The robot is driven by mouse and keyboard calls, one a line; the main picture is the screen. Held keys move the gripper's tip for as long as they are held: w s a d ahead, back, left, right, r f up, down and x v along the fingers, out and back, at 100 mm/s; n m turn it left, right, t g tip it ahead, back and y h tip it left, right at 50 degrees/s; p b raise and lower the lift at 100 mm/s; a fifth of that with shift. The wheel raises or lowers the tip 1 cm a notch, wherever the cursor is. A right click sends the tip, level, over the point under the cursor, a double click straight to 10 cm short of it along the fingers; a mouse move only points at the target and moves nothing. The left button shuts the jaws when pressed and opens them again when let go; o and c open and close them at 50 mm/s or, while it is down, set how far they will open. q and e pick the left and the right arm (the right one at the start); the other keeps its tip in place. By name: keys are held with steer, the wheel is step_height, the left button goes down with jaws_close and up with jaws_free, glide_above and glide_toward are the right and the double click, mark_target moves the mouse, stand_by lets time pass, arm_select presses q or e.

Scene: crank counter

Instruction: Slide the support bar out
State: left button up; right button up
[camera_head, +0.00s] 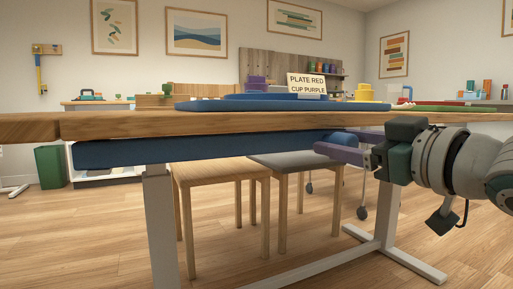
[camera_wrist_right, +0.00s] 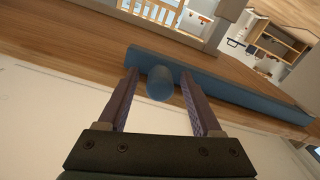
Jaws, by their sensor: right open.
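The blue support bar (camera_head: 200,149) lies lengthwise beneath the front edge of the wooden tabletop. A rounded blue knob (camera_head: 342,137) shows at its right part, and the bar also shows in the right wrist view (camera_wrist_right: 225,83). My right gripper (camera_head: 338,141) is open at the knob. In the right wrist view my gripper's two purple fingers (camera_wrist_right: 158,73) stand on either side of the knob (camera_wrist_right: 159,84), with a visible gap on each side. My left gripper is not in view.
The tabletop (camera_head: 110,125) is just above my right gripper. On it are a blue tray (camera_head: 240,105) and a sign (camera_head: 306,84) reading "PLATE RED CUP PURPLE". Stools (camera_head: 222,172) and white table legs (camera_head: 161,215) stand below. The floor in front is clear.

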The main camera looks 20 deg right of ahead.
steer(key=shift+c, duration=0.3)
jaws_close()
stand_by(0.4)
stand_by(0.8)
